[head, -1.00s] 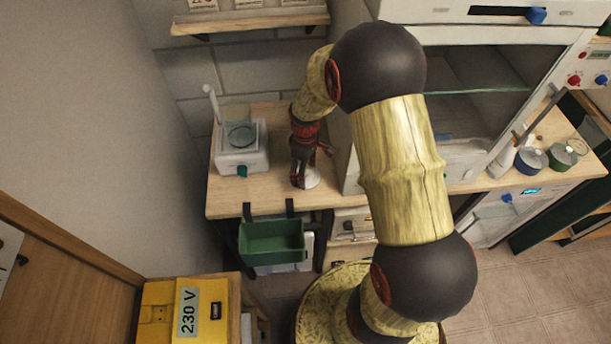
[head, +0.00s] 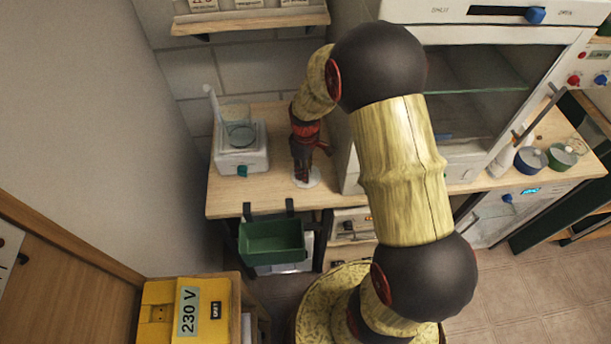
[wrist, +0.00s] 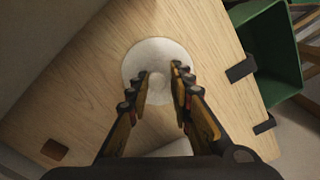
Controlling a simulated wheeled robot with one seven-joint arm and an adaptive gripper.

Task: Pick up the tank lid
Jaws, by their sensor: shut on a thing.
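The tank lid is a pale round disc (wrist: 150,48) with a small raised knob in its middle. It lies on or just above the wooden bench top; the gap cannot be told. My gripper (wrist: 160,74) is over the lid with its two fingers on either side of the knob, shut on it. In the head view my gripper (head: 302,172) points down at the bench, and only the lid's pale edge (head: 314,179) shows beside the fingertips.
A white device (head: 240,160) with a clear beaker (head: 238,125) stands to the left on the bench (head: 228,198). A green bin (head: 272,241) hangs on the front edge. A wall shelf (head: 250,20) is above.

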